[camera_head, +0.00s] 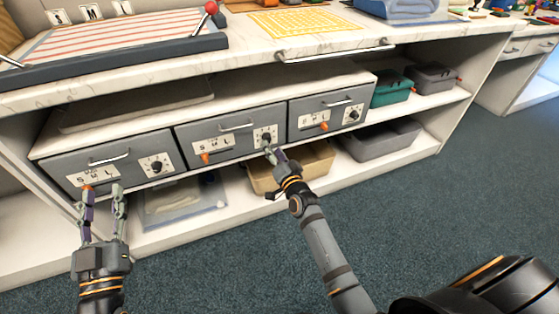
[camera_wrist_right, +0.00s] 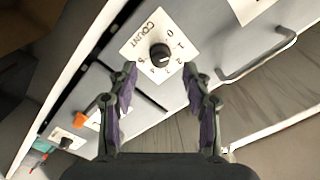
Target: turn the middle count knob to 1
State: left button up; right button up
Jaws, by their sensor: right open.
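The middle grey drawer unit (camera_head: 230,135) has a white count plate with a dark round count knob (camera_head: 266,138). In the right wrist view the knob (camera_wrist_right: 160,57) shows on a white plate marked COUNT with small numbers around it. I cannot tell for sure which number it points at. My right gripper (camera_head: 272,153) is just in front of this knob in the head view. In the right wrist view my right gripper (camera_wrist_right: 159,71) is open, with one fingertip on each side below the knob, not visibly touching it. My left gripper (camera_head: 103,192) is open and empty before the left drawer unit.
The left drawer unit (camera_head: 110,158) and right drawer unit (camera_head: 328,108) have similar knobs. An orange slider (camera_head: 205,157) sits left of the middle knob. A tan bin (camera_head: 262,180) and a clear bin (camera_head: 165,215) stand on the shelf below. The counter edge (camera_head: 336,53) overhangs above.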

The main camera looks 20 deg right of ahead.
jog(key=s, duration=0.8)
jog(key=shift+d, duration=0.15)
